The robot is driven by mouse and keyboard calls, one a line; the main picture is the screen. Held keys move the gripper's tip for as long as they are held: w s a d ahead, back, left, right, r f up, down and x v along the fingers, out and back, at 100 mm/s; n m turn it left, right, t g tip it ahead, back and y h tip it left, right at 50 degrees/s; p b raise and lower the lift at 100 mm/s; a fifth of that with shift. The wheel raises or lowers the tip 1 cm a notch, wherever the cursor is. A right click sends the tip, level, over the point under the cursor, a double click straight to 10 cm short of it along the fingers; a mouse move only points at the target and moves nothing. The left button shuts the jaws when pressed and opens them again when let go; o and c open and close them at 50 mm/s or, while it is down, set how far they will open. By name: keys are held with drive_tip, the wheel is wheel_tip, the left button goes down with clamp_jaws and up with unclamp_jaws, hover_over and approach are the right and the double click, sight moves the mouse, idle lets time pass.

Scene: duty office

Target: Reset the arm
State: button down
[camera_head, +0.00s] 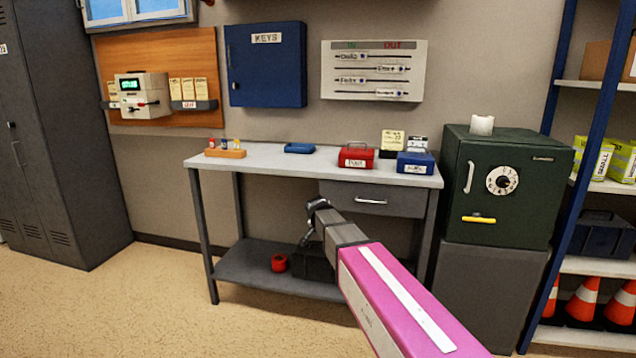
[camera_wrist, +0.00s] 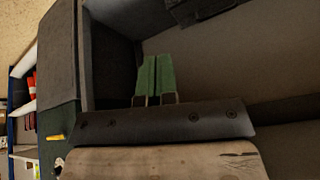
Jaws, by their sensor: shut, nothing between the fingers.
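My gripper (camera_head: 306,238) is at the end of my pink and grey arm, in front of the work table (camera_head: 262,162). In the head view it is small and dark, held below the table top and over the lower shelf area. In the wrist view its two green fingers (camera_wrist: 156,76) lie side by side with no object between them. The gripper is shut and empty. My arm hides part of the table's right front.
The table holds a red box (camera_head: 356,156), a blue box (camera_head: 415,162), a blue tray (camera_head: 299,148) and an orange holder (camera_head: 225,153). A drawer (camera_head: 372,199) is shut. A green safe (camera_head: 506,186) stands right. Floor at left is clear.

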drive_tip(key=s+d+f+n+g, duration=0.1)
drive_tip(key=s+d+f, duration=0.3)
drive_tip(key=s, duration=0.5)
drive_tip(key=s+d+f+n+g+y, duration=0.1)
drive_tip(key=s+d+f+n+g, duration=0.1)
drive_tip(key=s+d, duration=0.4)
drive_tip(key=s+d+f+n+g+y, duration=0.1)
drive_tip(key=s+d+f, duration=0.5)
drive_tip(key=s, duration=0.6)
drive_tip(key=n+g, duration=0.1)
drive_tip(key=n, duration=0.1)
drive_tip(key=shift+s+f+n, duration=0.3)
drive_tip(key=shift+f+n, duration=0.05)
drive_tip(key=shift+n, duration=0.05)
